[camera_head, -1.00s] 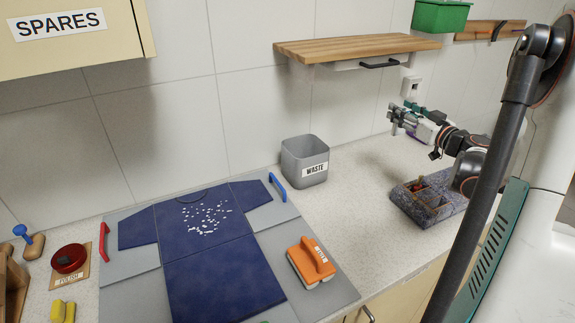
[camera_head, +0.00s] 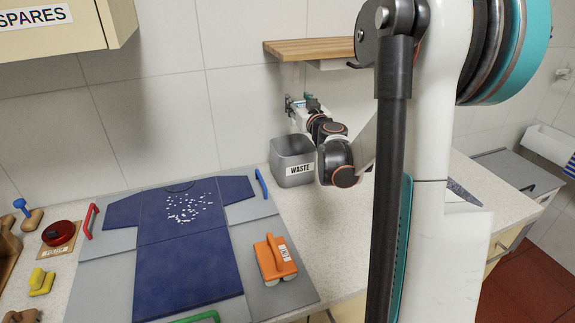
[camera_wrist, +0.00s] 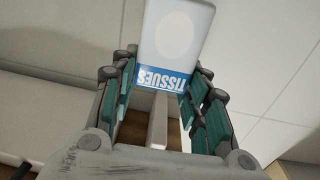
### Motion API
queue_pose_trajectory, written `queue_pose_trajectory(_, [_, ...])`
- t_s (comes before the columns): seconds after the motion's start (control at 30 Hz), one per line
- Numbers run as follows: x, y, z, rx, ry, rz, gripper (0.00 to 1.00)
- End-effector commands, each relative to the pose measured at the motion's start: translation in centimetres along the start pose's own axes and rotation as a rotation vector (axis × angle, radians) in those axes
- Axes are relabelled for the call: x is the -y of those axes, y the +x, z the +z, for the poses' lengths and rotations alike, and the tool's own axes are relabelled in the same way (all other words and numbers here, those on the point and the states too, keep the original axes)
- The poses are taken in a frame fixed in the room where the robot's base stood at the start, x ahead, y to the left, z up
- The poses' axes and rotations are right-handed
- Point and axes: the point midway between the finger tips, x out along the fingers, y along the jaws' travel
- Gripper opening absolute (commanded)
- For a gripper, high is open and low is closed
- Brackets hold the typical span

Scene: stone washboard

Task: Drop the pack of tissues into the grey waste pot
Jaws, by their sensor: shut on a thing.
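The pack of tissues (camera_wrist: 178,38) is white with a blue band reading TISSUES. In the wrist view it sits between the fingertips of my gripper (camera_wrist: 165,75), which is shut on it, and its far end sticks out beyond them. In the head view my gripper (camera_head: 297,106) is over the grey waste pot (camera_head: 293,164), a little above its rim. The pot is open-topped, stands upright on the counter against the wall and carries a WASTE label. My arm hides part of its right side. I cannot make out the pack clearly in the head view.
A wooden shelf (camera_head: 310,48) is on the wall just above my gripper. A grey board with a dark blue shirt (camera_head: 185,255) lies left of the pot.

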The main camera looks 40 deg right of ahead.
Motion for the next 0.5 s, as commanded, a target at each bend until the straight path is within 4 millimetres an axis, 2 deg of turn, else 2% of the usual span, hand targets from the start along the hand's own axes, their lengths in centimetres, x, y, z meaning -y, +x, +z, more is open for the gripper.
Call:
queue_pose_trajectory(0.3, [0.0,0.0,3.6,0.000,0.000,-0.001,0.29])
queue_pose_trajectory(0.5, [0.0,0.0,5.3,0.000,0.000,-0.001,0.29])
